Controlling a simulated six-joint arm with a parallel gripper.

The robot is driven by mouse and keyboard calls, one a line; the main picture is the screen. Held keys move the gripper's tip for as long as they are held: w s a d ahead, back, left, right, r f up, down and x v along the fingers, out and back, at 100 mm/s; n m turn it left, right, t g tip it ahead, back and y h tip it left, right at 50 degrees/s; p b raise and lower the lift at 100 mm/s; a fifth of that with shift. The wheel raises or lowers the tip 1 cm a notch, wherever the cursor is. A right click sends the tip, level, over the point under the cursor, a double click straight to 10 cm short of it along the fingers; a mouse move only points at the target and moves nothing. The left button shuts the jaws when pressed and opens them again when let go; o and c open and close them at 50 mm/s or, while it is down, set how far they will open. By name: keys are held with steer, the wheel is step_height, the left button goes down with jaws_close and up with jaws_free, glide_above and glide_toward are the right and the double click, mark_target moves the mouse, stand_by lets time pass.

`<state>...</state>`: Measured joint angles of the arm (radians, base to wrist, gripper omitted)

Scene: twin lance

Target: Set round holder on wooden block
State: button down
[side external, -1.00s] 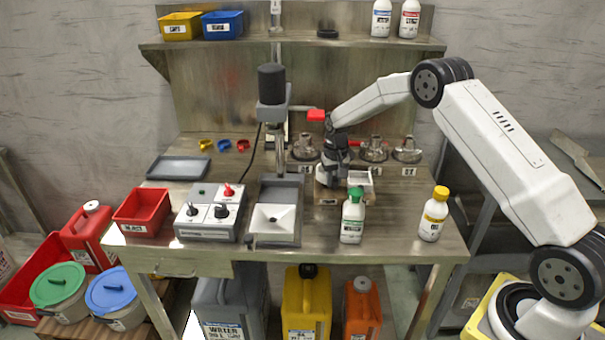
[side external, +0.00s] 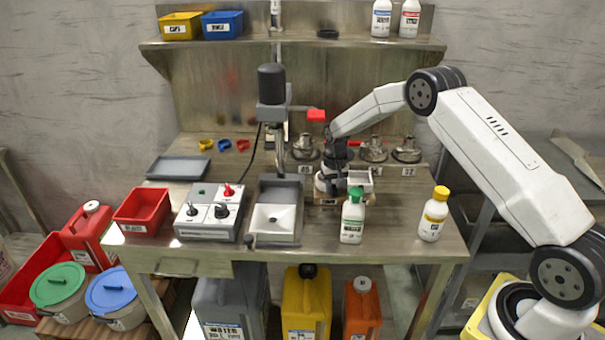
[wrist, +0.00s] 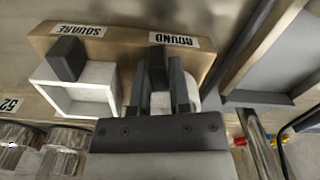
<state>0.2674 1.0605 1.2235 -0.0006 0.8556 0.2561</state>
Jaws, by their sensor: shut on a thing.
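The wooden block (wrist: 135,47) carries the labels SQUARE and ROUND in the wrist view; its front edge (side external: 327,201) shows in the side view. My gripper (wrist: 165,65) is shut on the white round holder (wrist: 192,90), at the block's ROUND end. My fingers hide much of the holder. In the side view the holder (side external: 321,183) shows white at the left of my gripper (side external: 332,186), low over the block. I cannot tell whether it touches the block. A white open square holder (wrist: 75,92) sits at the SQUARE end, with a dark grey piece at its corner.
A green-capped bottle (side external: 353,215) stands close in front of the block. Metal nozzles (side external: 373,150) stand behind. A yellow-capped bottle (side external: 433,214) is at the right.

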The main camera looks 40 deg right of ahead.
steer(key=shift+c, duration=2.4)
jaws_free()
steer(key=shift+r, duration=0.1)
steer(key=shift+r, duration=3.8)
